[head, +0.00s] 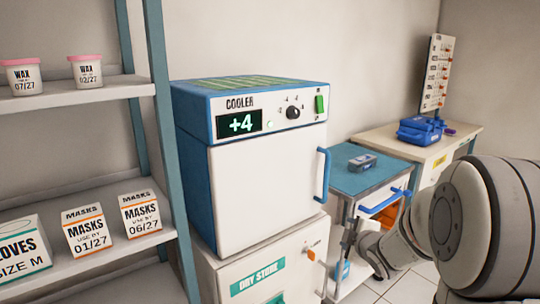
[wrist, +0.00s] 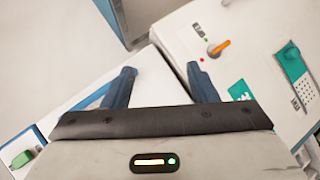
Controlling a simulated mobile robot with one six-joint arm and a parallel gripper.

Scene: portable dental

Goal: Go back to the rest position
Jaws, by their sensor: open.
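My gripper (wrist: 162,68) shows in the wrist view with its two dark blue fingers spread wide apart. Nothing is held between them. A white surface lies behind the fingers, and I cannot tell how far off it is. In the head view my grey and white arm (head: 485,225) fills the lower right, and I cannot make out the gripper there. The blue and white cooler (head: 262,195) stands in the middle with its door shut and its display reading +4. The dry store (head: 262,275) is under it; its orange knob also shows in the wrist view (wrist: 218,47).
A shelf (head: 75,95) with wax tubs, mask boxes and a glove box stands at the left. A blue-topped cart (head: 350,181) holds a small device (head: 362,162). A counter (head: 400,146) with a blue case (head: 421,130) is behind. Some floor (head: 395,285) shows at the lower right.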

